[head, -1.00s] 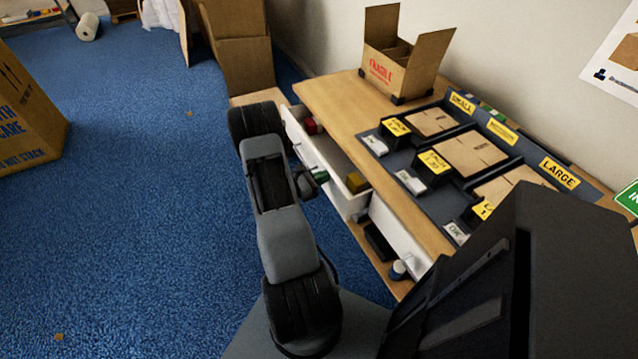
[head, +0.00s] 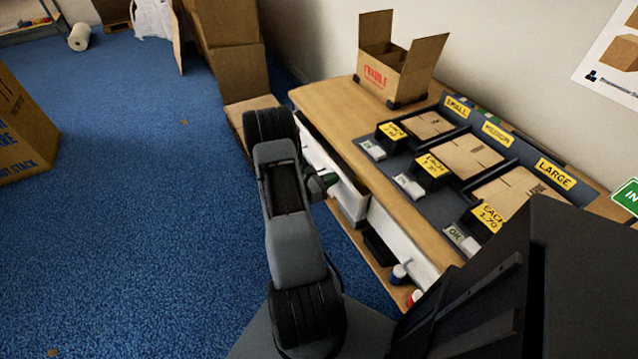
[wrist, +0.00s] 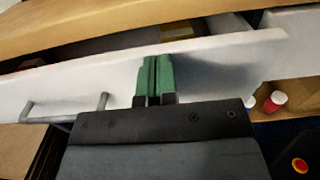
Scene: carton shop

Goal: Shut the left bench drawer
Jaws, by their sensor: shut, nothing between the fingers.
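The left bench drawer (head: 349,201) is white and stands a little way out of the wooden bench, with a narrow dark gap behind its front. In the wrist view its white front (wrist: 225,65) crosses the picture, with a grey bar handle (wrist: 65,118) at the left. A red item shows inside behind the front. My gripper (head: 328,180) is at the drawer front, partly hidden by my arm. In the wrist view its green fingertips (wrist: 155,62) are together and empty, at the front to the right of the handle, seemingly touching it.
The right drawer front (head: 402,240) is flush with the bench top (head: 335,110). Below is a shelf with small blue- and red-marked containers (head: 399,273). An open carton (head: 385,75) and sorting trays stand on the bench.

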